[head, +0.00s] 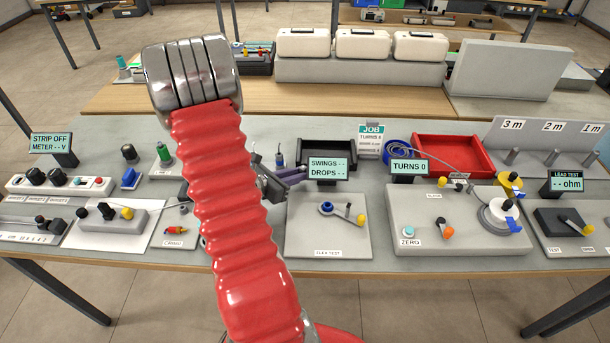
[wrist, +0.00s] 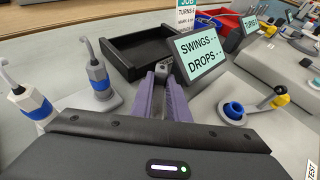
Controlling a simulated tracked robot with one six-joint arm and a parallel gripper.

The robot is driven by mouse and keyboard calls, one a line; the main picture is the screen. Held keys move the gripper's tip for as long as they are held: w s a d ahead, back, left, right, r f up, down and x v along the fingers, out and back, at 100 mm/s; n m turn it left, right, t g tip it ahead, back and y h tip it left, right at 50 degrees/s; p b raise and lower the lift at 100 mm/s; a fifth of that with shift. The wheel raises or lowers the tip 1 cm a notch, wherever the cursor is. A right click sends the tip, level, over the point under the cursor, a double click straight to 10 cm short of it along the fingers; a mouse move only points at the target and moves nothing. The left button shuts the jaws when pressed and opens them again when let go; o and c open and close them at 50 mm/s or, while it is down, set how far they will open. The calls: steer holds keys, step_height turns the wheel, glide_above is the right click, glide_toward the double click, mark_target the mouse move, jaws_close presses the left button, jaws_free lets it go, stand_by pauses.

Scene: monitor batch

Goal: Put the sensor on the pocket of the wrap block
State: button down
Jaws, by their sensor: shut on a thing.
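My gripper (wrist: 163,78) has purple fingers shut on a small grey piece (wrist: 163,67), mostly hidden between the tips; I cannot tell for certain that it is the sensor. In the head view my gripper (head: 292,174) is left of the SWINGS/DROPS display, above the back of the flex test block (head: 345,245). The wrap block appears to be the large grey block (head: 450,240) right of it, under the TURNS 0 display (head: 409,167). It carries a white drum with a blue clip (head: 503,215), a yellow-topped spool and an orange knob. I cannot make out its pocket clearly.
The SWINGS/DROPS display (wrist: 203,55) stands close right of my fingers. A black tray (wrist: 145,42) lies beyond them. Two blue-collared stands (wrist: 100,80) are at left. A blue coil (head: 399,151) and red tray (head: 452,150) lie behind the large block, with a cable running across.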

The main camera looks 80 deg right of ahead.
steer(key=shift+s+d+f, duration=0.45)
steer(key=shift+d+f, duration=0.15)
steer(key=shift+d, duration=0.05)
steer(key=shift+s+d+f, duration=0.4)
steer(key=shift+d+f, duration=0.2)
steer(key=shift+d, duration=0.05)
steer(key=c, duration=2)
jaws_free()
steer(key=shift+w+a+r, duration=0.25)
steer(key=shift+w+a, duration=0.05)
steer(key=shift+a, duration=0.05)
steer(key=shift+v, duration=3.3)
